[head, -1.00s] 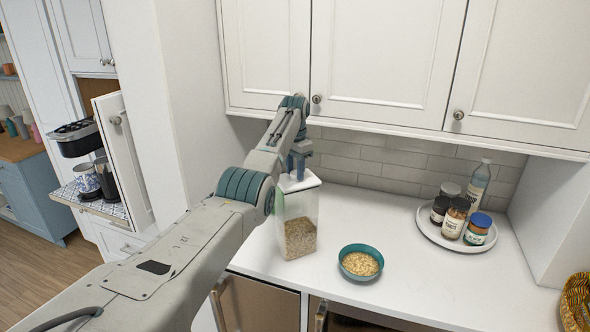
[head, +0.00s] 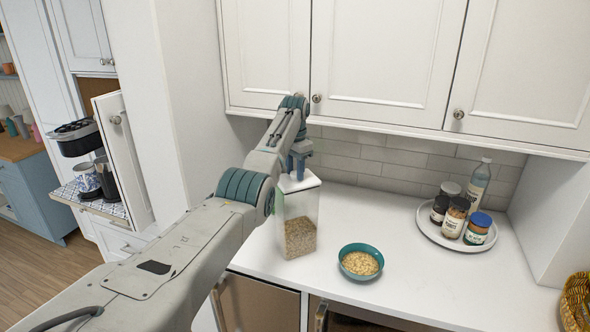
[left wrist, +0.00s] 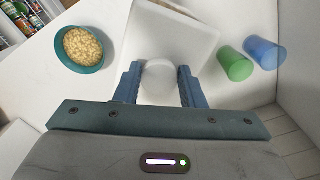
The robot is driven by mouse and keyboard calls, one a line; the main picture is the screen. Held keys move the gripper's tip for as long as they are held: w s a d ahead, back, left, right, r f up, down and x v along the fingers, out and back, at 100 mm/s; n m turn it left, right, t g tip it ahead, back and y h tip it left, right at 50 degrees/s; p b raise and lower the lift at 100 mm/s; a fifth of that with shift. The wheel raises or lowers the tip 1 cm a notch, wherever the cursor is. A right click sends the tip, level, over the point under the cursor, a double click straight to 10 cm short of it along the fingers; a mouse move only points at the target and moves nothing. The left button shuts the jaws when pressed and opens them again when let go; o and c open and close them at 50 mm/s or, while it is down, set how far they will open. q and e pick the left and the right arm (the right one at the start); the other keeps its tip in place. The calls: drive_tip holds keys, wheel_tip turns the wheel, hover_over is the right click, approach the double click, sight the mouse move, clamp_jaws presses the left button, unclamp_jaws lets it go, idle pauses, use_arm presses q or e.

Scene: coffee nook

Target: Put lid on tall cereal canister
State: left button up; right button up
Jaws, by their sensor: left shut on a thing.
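The tall cereal canister (head: 300,228) stands upright on the counter, clear-sided, with cereal in its lower part. The white lid (head: 300,181) is at the canister's top; in the left wrist view the lid (left wrist: 196,36) shows as a pale square with a round knob (left wrist: 159,77). My left gripper (head: 298,166) is directly above the canister, shut on the lid's knob, with one finger on each side. I cannot tell whether the lid is fully seated on the rim. My right gripper is not in view.
A teal bowl of cereal (head: 360,262) stands right of the canister. A round white tray (head: 429,236) holds several jars and a bottle (head: 477,183). A green cup (left wrist: 234,65) and a blue cup (left wrist: 264,52) stand near the canister.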

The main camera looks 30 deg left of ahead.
use_arm(q)
drive_tip(key=shift+f, duration=0.1)
idle(0.5)
drive_tip(key=o, duration=1.5)
drive_tip(key=shift+r, duration=3.5)
